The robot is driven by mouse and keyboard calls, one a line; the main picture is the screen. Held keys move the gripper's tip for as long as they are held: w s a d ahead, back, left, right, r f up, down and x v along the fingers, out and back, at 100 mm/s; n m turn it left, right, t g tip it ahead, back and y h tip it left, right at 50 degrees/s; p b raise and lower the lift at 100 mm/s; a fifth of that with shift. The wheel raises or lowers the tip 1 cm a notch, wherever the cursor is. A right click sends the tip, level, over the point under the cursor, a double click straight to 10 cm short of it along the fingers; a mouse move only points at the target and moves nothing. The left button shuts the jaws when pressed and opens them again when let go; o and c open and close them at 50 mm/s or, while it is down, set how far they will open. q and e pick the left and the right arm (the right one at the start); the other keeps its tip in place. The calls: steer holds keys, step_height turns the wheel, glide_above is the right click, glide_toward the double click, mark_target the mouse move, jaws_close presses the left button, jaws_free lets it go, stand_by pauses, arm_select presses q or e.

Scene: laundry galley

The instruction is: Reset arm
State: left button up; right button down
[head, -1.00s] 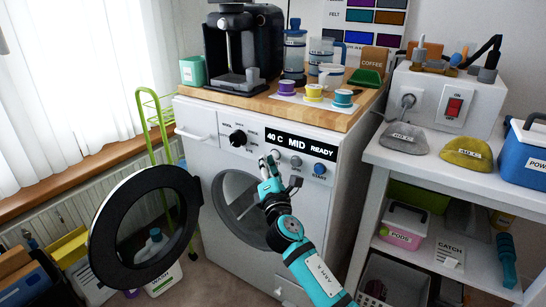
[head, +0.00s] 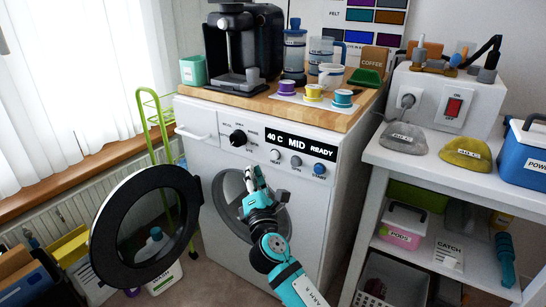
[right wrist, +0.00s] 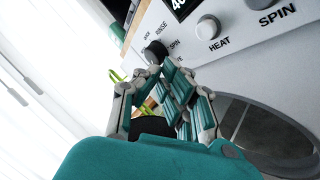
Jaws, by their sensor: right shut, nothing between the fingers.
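My right gripper (head: 255,180) is shut and empty. In the head view it is in front of the white washing machine (head: 305,225), overlapping the round drum opening, below the control panel. In the right wrist view its teal and grey fingers (right wrist: 166,85) come together near the middle, with the panel's knobs beyond them. I cannot tell whether it touches the machine. The machine's round black-rimmed door (head: 102,238) stands open to the left. The display (head: 299,146) reads "40 C MID READY". My left gripper is not in view.
A wooden top (head: 257,104) over the machine carries a coffee maker (head: 263,45), a french press and colored spools. On the right, a white shelf unit (head: 400,160) holds a switch box (head: 430,95), labeled grey and yellow lumps and a blue box. A green rack (head: 152,110) stands left.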

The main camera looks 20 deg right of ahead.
stand_by(0.5)
